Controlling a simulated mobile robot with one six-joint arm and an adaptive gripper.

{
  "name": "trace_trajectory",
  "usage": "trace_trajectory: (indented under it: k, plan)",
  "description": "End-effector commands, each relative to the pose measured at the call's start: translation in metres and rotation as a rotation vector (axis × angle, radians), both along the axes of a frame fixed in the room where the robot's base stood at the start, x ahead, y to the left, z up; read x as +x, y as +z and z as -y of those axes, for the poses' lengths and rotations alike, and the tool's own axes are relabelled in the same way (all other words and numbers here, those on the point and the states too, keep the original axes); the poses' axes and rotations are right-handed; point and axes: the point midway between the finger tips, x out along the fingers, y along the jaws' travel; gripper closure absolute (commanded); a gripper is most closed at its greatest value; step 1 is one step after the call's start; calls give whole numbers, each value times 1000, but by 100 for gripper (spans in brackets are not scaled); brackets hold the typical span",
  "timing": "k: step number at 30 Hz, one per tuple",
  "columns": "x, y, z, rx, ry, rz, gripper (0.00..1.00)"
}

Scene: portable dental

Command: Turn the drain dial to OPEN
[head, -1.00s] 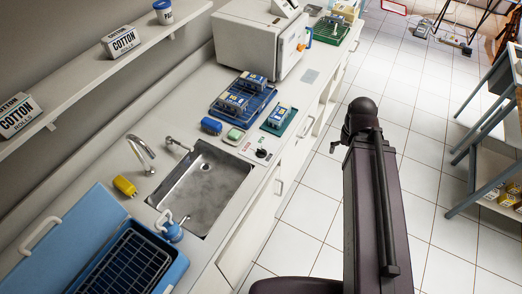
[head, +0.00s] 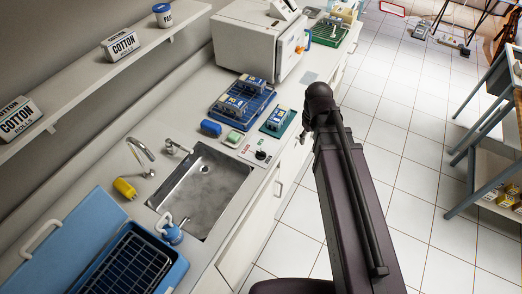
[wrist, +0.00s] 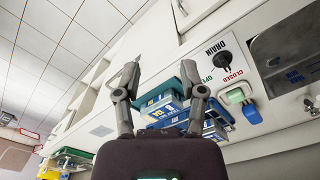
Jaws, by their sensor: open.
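The drain dial is a black knob (wrist: 222,58) on a white plate marked DRAIN, with green OPEN and red CLOSED lettering, in the wrist view. It also shows as a small black knob (head: 260,155) on the counter's front edge, right of the sink, in the head view. I cannot tell surely which word its pointer faces. My gripper (wrist: 160,78) is open and empty, its fingers spread, with the dial beyond and to the right of the right finger, apart from it.
A metal sink (head: 203,185) lies left of the dial. A blue sponge-like block (head: 211,128), a green soap-like block (head: 234,137), a green tray (head: 277,121) and a blue tray (head: 240,104) sit close by. A white box-shaped machine (head: 262,45) stands behind.

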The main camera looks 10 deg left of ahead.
Motion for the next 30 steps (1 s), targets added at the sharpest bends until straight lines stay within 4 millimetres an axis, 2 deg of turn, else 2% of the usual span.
trace_trajectory:
  k: [1, 9, 15, 21, 30]
  plan:
    - [7, 1, -17, 0, 63, 0, 47]
    - [19, 5, -99, 0, 404, 0, 47]
    - [19, 6, -145, 1, 594, 0, 47]
    - [17, 7, -163, 1, 671, 0, 47]
    - [17, 7, -164, 1, 675, 0, 47]
